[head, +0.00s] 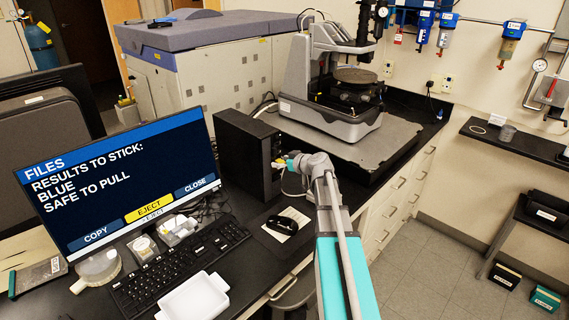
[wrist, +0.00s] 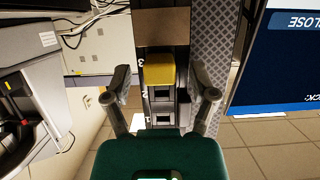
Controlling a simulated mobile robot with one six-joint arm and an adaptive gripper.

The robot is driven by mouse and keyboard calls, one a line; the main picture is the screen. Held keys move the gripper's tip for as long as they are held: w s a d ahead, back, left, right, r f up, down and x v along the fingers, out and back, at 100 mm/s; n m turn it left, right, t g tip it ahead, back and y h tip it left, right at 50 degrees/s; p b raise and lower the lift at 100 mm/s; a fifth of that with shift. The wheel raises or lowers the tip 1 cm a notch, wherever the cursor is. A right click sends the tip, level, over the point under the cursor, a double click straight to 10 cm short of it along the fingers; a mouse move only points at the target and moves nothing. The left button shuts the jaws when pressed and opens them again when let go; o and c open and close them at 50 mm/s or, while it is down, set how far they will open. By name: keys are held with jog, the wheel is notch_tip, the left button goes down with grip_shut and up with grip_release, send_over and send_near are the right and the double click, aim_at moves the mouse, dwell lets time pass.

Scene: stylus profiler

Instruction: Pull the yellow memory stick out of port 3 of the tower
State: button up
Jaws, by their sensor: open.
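The yellow memory stick (wrist: 159,70) sticks out of the port marked 3 on the tower's front in the wrist view. A small bit of yellow (head: 278,165) shows at the tower (head: 240,150) in the head view, beside my gripper (head: 290,162). In the wrist view my gripper (wrist: 160,84) is open, one finger on each side of the stick, with a gap on both sides. The monitor (head: 130,180) reads "RESULTS TO STICK: BLUE, SAFE TO PULL", with EJECT highlighted yellow.
A keyboard (head: 180,270), a mouse (head: 288,222) and a white tray (head: 195,298) lie on the desk before the tower. The profiler (head: 335,110) stands behind and right of the tower. Open floor (head: 425,275) lies right of my arm.

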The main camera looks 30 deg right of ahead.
grip_shut()
dwell(0.6)
dwell(0.4)
